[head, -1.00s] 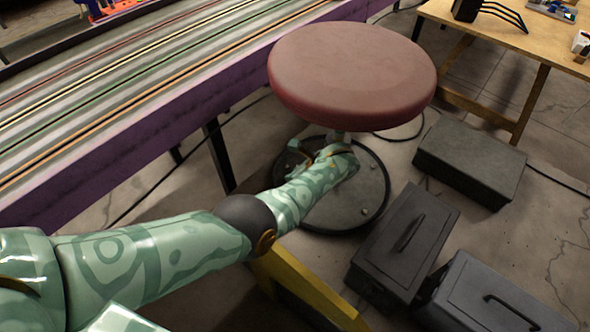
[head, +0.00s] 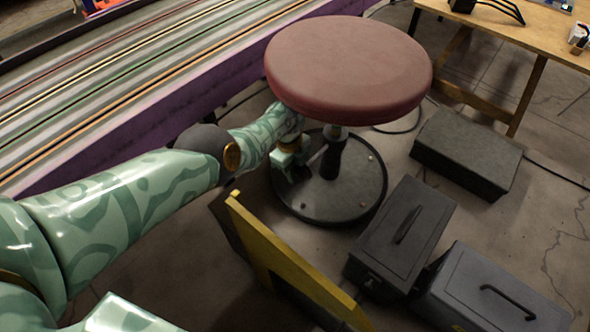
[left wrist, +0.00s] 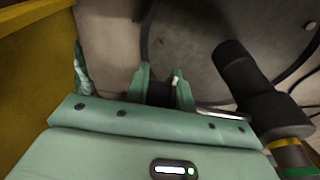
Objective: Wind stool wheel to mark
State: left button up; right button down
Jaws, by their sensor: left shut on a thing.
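The stool has a round dark-red seat (head: 348,68), a dark post (head: 334,158) and a round dark base (head: 335,205). My left gripper (head: 289,172) is under the seat's left edge, left of the post and above the base. In the left wrist view its fingers (left wrist: 163,88) are shut on a small dark piece (left wrist: 159,92), probably the wheel's grip. A thin silvery bar (left wrist: 224,113) runs from beside the fingers toward the post. The post shows yellow and green bands (left wrist: 288,148) there. The rest of the wheel is hidden. My right gripper is not in view.
A purple-sided slot track (head: 110,85) runs along the left. A yellow board (head: 285,262) stands in front of the stool. Dark cases (head: 400,238), (head: 466,155), (head: 490,295) lie to the right. A wooden table (head: 500,50) stands at the upper right.

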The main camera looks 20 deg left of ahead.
pick_arm(q)
jog(key=shift+s+f+h, duration=0.1)
jog(key=shift+f+h, duration=0.15)
jog(key=shift+h, duration=0.15)
jog(key=shift+b, duration=0.3)
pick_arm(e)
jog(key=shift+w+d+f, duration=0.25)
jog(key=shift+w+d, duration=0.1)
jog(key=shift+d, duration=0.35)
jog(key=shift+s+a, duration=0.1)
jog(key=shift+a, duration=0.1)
